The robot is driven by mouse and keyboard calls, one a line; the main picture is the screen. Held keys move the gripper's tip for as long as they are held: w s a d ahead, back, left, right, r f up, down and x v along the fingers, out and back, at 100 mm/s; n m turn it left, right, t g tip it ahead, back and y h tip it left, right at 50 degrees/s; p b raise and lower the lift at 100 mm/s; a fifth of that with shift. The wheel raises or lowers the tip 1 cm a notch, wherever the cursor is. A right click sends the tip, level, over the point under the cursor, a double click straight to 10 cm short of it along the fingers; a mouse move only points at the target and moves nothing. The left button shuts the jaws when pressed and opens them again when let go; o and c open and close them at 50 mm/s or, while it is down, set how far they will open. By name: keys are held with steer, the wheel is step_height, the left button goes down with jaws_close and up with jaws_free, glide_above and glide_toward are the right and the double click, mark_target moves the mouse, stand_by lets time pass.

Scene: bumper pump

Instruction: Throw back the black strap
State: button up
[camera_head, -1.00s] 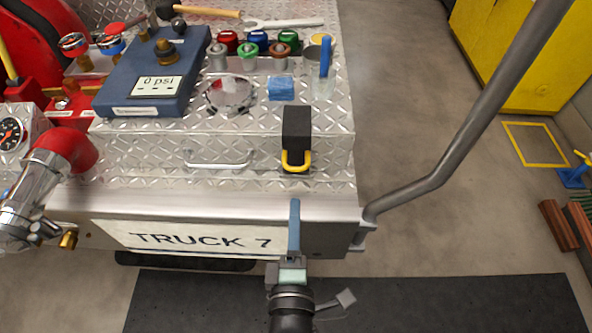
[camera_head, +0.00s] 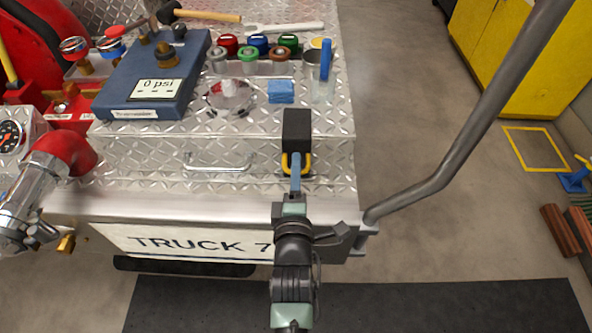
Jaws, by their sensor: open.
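The black strap (camera_head: 297,131) lies over the front edge of the diamond-plate box, near its right end. Its upper part rests on the top and it hangs down the front face. A yellow loop (camera_head: 306,163) shows at its lower end. My gripper (camera_head: 296,172) is at the yellow loop, just below the black part, with its blue finger pointing away from me and covering the middle of the loop. The gripper is open. I cannot tell whether a finger is inside the loop or only in front of it.
A metal handle (camera_head: 217,166) is on the box front, left of the strap. A grey rail (camera_head: 440,175) rises at the right. The TRUCK 7 bumper (camera_head: 180,240) lies below my arm.

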steer(key=shift+w, duration=0.2)
jaws_close()
stand_by(1.4)
